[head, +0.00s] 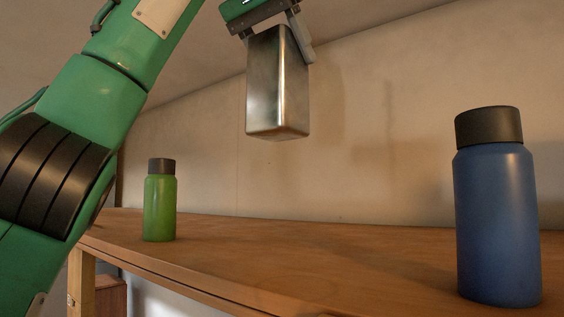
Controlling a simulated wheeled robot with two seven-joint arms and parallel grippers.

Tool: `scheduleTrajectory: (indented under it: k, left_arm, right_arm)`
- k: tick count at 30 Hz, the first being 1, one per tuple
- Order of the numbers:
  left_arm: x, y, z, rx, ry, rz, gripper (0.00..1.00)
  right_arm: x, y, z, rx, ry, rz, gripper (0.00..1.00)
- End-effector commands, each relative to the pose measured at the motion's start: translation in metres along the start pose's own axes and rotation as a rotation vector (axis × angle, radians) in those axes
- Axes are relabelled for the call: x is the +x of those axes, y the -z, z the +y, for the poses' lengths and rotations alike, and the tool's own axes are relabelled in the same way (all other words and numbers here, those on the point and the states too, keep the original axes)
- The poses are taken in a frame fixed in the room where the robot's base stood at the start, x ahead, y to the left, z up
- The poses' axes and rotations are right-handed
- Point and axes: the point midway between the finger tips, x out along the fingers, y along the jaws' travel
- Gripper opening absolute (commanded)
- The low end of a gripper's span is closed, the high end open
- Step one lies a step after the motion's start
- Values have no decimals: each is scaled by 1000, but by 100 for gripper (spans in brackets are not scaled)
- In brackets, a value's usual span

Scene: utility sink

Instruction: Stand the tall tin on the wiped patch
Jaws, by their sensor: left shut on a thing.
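A tall metallic tin (278,88) hangs upright in the air above the wooden shelf, in the upper middle of the head view. My left gripper (272,28) is shut on the upper part of the tin, with its fingers on either side. The tin's underside is clear of the shelf top. I cannot make out a distinct wiped patch on the wood. My right gripper is not in view.
A green bottle (160,203) with a black cap stands on the wooden shelf (290,252) at left. A larger blue bottle (497,222) stands near the right. The shelf between them is bare. A plain wall (400,140) rises behind.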

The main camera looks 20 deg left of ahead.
Motion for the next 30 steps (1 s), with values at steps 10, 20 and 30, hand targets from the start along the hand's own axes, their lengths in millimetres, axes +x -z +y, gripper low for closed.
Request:
scheduleTrajectory:
  k: [10,20,30]
  left_arm:
    - [34,-34,-1,1,1,3,11]
    - [70,-70,-1,2,0,2,11]
    - [94,-94,0,0,0,3,11]
  right_arm:
    - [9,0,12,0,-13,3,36]
    - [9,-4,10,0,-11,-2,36]
    - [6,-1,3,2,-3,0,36]
